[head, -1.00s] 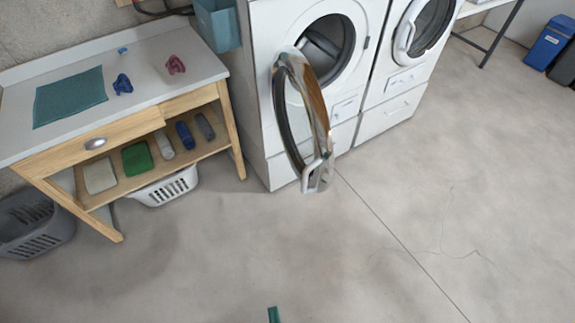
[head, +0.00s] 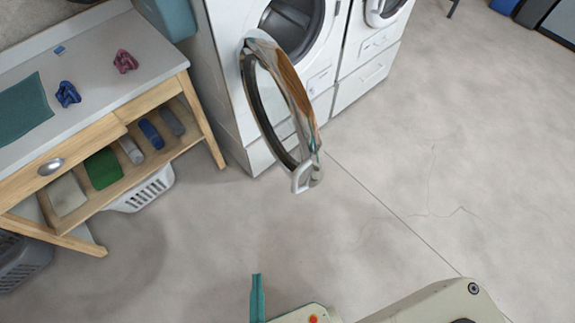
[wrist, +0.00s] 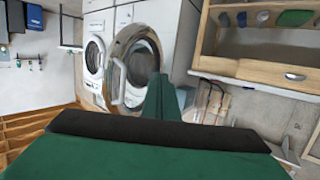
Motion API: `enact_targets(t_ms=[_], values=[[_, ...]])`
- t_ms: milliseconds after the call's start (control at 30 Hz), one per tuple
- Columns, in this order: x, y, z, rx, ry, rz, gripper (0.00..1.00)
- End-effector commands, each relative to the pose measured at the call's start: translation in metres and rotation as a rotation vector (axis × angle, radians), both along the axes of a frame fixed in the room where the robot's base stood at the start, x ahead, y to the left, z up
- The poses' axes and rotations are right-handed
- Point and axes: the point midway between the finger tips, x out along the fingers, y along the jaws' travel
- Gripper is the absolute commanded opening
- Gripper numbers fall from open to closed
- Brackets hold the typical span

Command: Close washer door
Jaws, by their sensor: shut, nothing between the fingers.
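The washer (head: 224,75) stands at the top of the head view. Its round door (head: 283,95) is swung wide open to the left side of the opening, with a white handle (head: 301,178) at its free lower edge. The dark drum opening (head: 290,25) is uncovered. In the wrist view the open door (wrist: 125,65) also shows, ahead of my gripper. My gripper (head: 257,296) shows as a green finger at the bottom of the head view, apart from the door. In the wrist view my green gripper (wrist: 160,100) is shut and empty.
A second machine (head: 375,60) with its door closed stands to the right. A wooden table (head: 100,130) with cloths on top and folded items on its shelf stands at left. A white basket (head: 145,190) is under it. The floor in front of the washer is clear.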

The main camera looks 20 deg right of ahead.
Motion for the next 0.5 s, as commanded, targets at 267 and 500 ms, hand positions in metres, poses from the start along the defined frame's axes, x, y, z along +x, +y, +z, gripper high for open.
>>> enact_targets(t_ms=[267, 500], values=[[0.031, 0.026, -0.008, -0.012, -0.046, -0.266, 0.0], [0.077, 0.037, -0.001, -0.04, -0.083, -0.491, 0.0]])
